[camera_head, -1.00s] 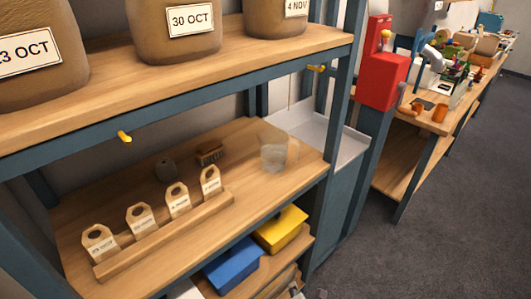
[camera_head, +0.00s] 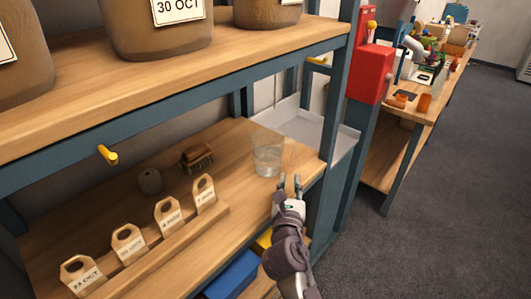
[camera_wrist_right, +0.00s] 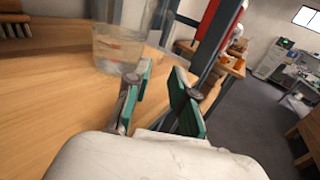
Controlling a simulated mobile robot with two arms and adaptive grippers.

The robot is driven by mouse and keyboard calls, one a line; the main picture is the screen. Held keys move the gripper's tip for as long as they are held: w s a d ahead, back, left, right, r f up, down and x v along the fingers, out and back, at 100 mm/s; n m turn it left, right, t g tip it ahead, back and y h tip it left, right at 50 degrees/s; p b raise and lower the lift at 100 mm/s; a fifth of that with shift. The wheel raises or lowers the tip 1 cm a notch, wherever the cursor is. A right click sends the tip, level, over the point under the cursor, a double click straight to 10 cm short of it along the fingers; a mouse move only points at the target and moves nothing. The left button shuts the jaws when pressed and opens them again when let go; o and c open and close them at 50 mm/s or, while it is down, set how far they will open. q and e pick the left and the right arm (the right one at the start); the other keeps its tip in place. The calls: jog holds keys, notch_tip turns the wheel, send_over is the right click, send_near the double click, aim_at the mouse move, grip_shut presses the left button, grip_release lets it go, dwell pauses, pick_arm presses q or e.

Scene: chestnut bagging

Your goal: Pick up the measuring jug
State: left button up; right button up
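The clear measuring jug (camera_head: 267,157) stands upright on the wooden lower shelf, near its right end. It also shows in the right wrist view (camera_wrist_right: 115,48), just beyond the fingers. My right gripper (camera_head: 289,182) is in front of the jug at the shelf's front edge, apart from it. Its two green-padded fingers (camera_wrist_right: 160,92) are spread with nothing between them. My left gripper is not in view.
Several labelled wooden tags (camera_head: 166,217) stand in a rack on the shelf's front left. A brush (camera_head: 197,157) and a round dark object (camera_head: 149,181) lie behind. The upper shelf (camera_head: 200,72) with sacks overhangs. A blue post (camera_head: 335,110) stands right of the jug.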

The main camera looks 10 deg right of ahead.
aim_at(293, 159)
jog(key=x, duration=0.4)
jog(key=shift+d+r, duration=0.15)
jog(key=shift+d, duration=0.3)
jog(key=shift+w, duration=0.45)
jog(key=x, duration=0.5)
jog(key=shift+w+d, duration=0.1)
jog(key=shift+w, duration=0.2)
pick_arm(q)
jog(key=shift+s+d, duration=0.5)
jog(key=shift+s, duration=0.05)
pick_arm(e)
jog(key=shift+c, duration=0.2)
grip_shut()
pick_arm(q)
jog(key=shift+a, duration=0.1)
